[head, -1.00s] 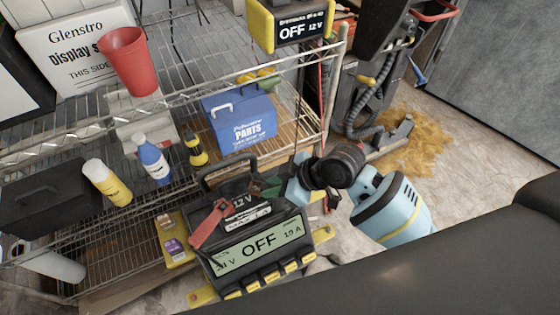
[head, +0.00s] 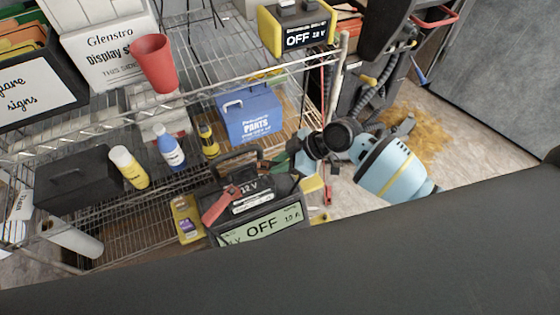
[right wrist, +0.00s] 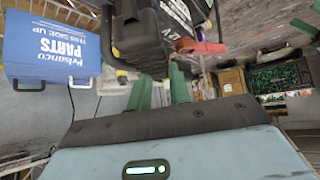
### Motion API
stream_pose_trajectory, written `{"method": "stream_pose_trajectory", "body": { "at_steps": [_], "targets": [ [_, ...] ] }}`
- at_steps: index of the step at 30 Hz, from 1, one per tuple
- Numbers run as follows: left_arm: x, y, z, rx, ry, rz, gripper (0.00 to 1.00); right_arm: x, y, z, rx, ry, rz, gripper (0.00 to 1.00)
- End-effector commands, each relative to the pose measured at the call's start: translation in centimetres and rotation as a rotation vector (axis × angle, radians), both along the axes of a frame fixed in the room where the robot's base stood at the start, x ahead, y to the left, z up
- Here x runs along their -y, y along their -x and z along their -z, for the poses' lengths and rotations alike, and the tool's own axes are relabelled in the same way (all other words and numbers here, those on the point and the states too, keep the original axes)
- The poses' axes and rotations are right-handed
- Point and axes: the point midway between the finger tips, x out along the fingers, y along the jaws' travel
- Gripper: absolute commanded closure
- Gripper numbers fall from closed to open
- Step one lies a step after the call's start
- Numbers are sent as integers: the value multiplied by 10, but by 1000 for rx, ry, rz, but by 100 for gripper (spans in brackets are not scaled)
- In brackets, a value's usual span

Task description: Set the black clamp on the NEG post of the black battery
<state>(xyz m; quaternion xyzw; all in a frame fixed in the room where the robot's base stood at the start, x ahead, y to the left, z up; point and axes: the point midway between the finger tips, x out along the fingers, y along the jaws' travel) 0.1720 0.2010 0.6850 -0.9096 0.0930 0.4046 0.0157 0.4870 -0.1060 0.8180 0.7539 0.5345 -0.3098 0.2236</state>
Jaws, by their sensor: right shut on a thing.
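A black unit with a handle, a 12 V label and an OFF display (head: 262,228) stands low at the shelf's front. A red clamp (head: 221,205) lies on its top left; it also shows in the right wrist view (right wrist: 200,47). I cannot tell the black battery apart from this unit, and no NEG marking is readable. My right gripper (head: 292,155) is beside the unit's upper right. Its green fingers (right wrist: 161,92) are shut on a dark thing, apparently the black clamp, mostly hidden between them. My left gripper is not in view.
A blue parts box (head: 250,115) sits on the wire shelf behind. Bottles (head: 170,150) and a black case (head: 75,180) are at left. A yellow-black charger (head: 297,32) is on the upper shelf. A dark surface (head: 300,265) covers the bottom of the head view.

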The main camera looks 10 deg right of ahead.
Motion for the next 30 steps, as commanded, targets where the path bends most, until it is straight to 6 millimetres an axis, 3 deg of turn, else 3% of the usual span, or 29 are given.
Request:
{"method": "stream_pose_trajectory", "body": {
  "at_steps": [17,30],
  "targets": [
    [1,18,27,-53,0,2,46,0,1,38,-3,-1,1,100],
    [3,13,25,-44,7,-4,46,0,-1,39,3,-1,1,100]
  ]
}}
